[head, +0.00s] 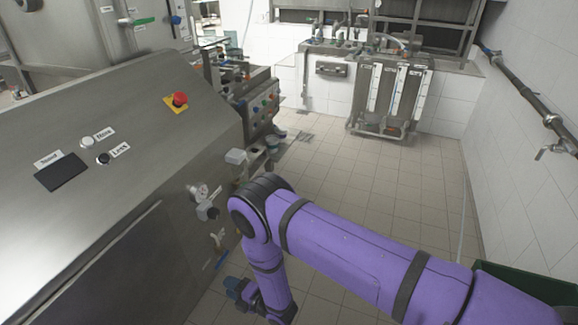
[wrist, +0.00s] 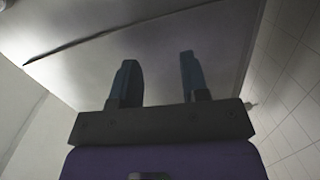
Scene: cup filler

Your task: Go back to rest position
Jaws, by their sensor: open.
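My gripper (wrist: 158,78) is open and empty in the wrist view, its two dark fingers apart with a plain grey metal surface behind them. In the head view my gripper (head: 236,290) is low at the bottom centre, by the lower side of the steel machine (head: 120,190). My purple arm reaches in from the lower right and bends down at the elbow. I cannot tell how close the fingertips are to the machine's side.
The machine's sloped panel holds a red emergency button (head: 179,100), small buttons and a dark display (head: 61,172). The tiled floor (head: 350,170) ahead is clear. A green bin (head: 520,285) stands lower right.

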